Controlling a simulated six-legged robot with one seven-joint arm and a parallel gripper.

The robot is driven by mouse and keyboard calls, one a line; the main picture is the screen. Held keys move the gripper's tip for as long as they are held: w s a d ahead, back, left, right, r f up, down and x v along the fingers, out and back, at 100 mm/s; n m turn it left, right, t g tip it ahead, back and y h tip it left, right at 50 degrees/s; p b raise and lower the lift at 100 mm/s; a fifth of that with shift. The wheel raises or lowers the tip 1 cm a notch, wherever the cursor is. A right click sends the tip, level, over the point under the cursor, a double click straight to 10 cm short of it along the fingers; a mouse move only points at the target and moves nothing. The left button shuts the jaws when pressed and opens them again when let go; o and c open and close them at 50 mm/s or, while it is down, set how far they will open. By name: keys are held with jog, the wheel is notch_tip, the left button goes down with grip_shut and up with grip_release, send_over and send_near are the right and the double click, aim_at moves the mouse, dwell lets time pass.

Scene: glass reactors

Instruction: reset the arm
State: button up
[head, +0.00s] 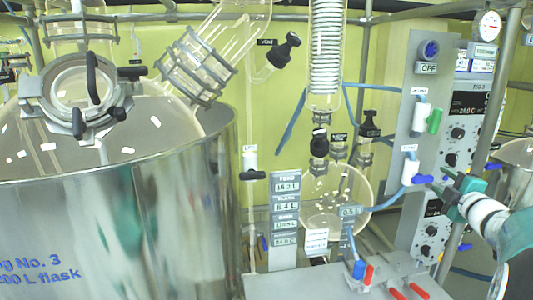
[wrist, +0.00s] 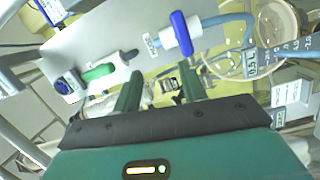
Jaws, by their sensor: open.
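My gripper (head: 443,183) is at the right of the head view, with white and teal arm links running to the right edge. Its fingers point left toward a valve with a blue handle (head: 423,178) on the grey panel (head: 402,75). In the wrist view my gripper (wrist: 160,82) has its two green fingers apart, with nothing between them. The blue handle (wrist: 182,33) shows beyond and above the right finger. Whether a finger touches the handle I cannot tell.
A green-handled valve (head: 435,120) sits higher on the panel. A large steel vessel (head: 130,225) with a glass flask fills the left. A round glass receiver (head: 336,200) stands mid-right. Blue hoses (head: 385,200) run near the panel. Red handles (head: 419,291) are at the bottom.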

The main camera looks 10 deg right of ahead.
jog(key=s+a+m+g+h, duration=0.1)
jog(key=s+a+m+g, duration=0.15)
jog(key=a+m, duration=0.45)
jog(key=s+a+m+g+h, duration=0.2)
jog(key=a+m+g, duration=0.1)
jog(key=a, duration=0.9)
jog(key=s+a+f+m+g+y, duration=0.2)
jog(key=s+a+f, duration=0.4)
jog(key=s+a, duration=0.3)
jog(key=s+a+f+m+g+y, duration=0.2)
jog(key=s+a+f+g+y, duration=0.2)
jog(key=s+a+f, duration=0.3)
jog(key=s+a, duration=0.3)
jog(key=a, duration=0.2)
jog(key=shift+s+a+g, duration=0.3)
jog(key=shift+g, duration=0.05)
jog(key=shift+w+r, duration=0.1)
